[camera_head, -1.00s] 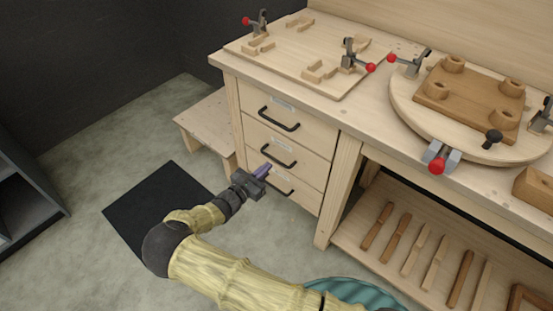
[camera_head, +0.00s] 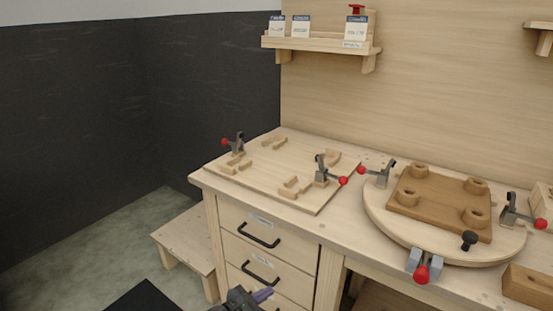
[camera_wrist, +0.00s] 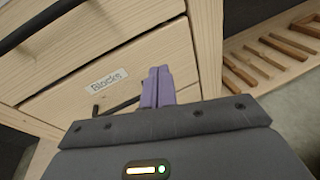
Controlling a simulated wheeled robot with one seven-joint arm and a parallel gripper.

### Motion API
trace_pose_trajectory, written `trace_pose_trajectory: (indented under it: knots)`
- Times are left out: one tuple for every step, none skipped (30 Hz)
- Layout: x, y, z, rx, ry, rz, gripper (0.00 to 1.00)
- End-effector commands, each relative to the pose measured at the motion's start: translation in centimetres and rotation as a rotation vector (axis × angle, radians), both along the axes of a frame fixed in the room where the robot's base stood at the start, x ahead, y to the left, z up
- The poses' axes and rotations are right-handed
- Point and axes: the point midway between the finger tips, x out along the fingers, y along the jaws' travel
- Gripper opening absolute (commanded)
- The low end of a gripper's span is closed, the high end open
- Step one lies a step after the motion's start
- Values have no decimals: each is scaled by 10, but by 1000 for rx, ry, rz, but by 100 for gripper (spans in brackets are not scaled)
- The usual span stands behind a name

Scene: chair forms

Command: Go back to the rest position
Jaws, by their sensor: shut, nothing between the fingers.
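My gripper (camera_head: 262,295) is at the bottom edge of the head view, in front of the workbench drawers. Its purple fingers (camera_wrist: 157,87) show together and empty in the wrist view. The fingers point at the wooden drawer fronts. A drawer label reading "Blocks" (camera_wrist: 108,80) and a black drawer handle (camera_wrist: 118,106) lie just beyond them. Whether the fingers touch the drawer cannot be told. Most of my arm is out of the head view.
The workbench (camera_head: 345,235) carries a jig board (camera_head: 300,200) with clamps, and a round turntable (camera_head: 380,215) holding a brown chair seat (camera_head: 440,200). A low wooden bench (camera_head: 185,240) stands left of the drawers. A shelf (camera_head: 320,45) hangs above.

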Motion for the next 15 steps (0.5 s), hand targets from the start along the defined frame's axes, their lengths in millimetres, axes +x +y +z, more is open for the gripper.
trace_pose_trajectory:
  knots:
    - [-3,-22,5,76,12,-87,0]
    - [-6,-34,7,122,18,-137,0]
    - [-11,-48,8,181,24,-200,0]
    - [-14,-58,10,225,28,-246,0]
    - [-19,-67,11,268,30,-292,0]
    - [-25,-78,14,328,33,-352,0]
    - [-29,-86,16,372,31,-398,0]
    - [-34,-93,17,415,31,-443,0]
    - [-41,-102,21,473,28,-501,0]
    - [-46,-108,23,515,25,-542,0]
    - [-51,-114,25,558,21,-586,0]
    - [-58,-121,29,615,13,-641,0]
    - [-63,-125,32,658,6,-682,0]
    - [-68,-130,36,699,0,-723,0]
    - [-74,-135,40,754,-13,-776,0]
